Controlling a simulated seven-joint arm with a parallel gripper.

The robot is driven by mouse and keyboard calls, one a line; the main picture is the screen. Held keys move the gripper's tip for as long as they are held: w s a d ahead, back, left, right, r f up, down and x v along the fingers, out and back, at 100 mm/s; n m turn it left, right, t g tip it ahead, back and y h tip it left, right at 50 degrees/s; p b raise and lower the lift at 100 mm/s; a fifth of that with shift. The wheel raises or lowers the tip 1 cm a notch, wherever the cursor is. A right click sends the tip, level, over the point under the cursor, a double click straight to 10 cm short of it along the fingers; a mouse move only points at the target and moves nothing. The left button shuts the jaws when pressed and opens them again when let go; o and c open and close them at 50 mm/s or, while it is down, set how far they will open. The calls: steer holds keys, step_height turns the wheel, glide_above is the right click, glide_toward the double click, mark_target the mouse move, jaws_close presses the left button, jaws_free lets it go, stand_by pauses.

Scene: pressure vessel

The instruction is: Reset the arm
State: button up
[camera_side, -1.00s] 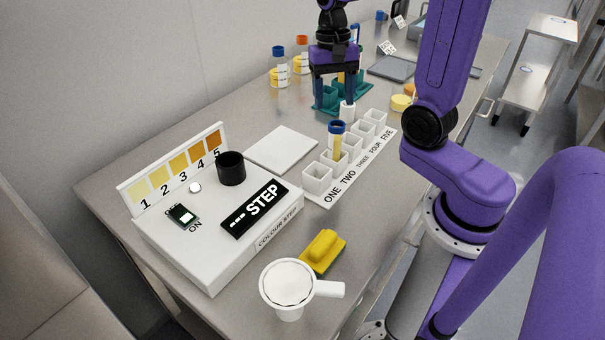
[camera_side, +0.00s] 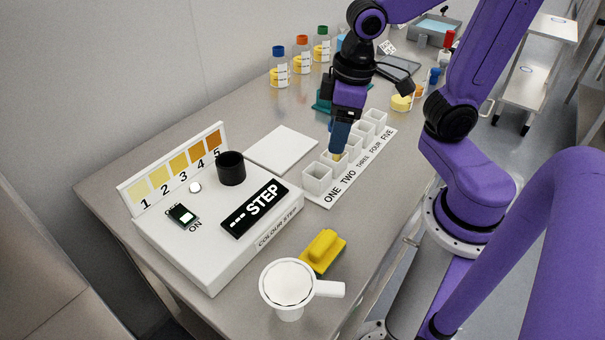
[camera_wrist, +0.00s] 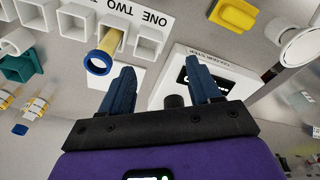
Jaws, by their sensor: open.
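My gripper (camera_side: 339,142) is open and empty, pointing down by the labelled row of white holders (camera_side: 318,179). In the wrist view its two dark blue fingers (camera_wrist: 158,72) stand apart with nothing between them. A blue-capped tube with yellow contents (camera_wrist: 106,48) stands in the TWO holder, left of the fingers in the wrist view and apart from them. In the side view my gripper hides its cap, and only a yellow bit of the tube (camera_side: 338,157) shows below the fingers.
The colour-step box (camera_side: 222,252) with its black cup (camera_side: 231,168) stands at front left, near a white pad (camera_side: 282,148). Capped bottles (camera_side: 301,62) and a teal rack (camera_side: 323,101) stand behind.

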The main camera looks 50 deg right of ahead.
steer(key=s+f+n+g, duration=0.1)
steer(key=s+f+n, duration=0.1)
steer(key=s+n, duration=0.4)
steer(key=s, duration=0.4)
steer(key=shift+a+f+n, duration=0.15)
steer(key=shift+a+n, duration=0.05)
steer(key=shift+n, duration=0.1)
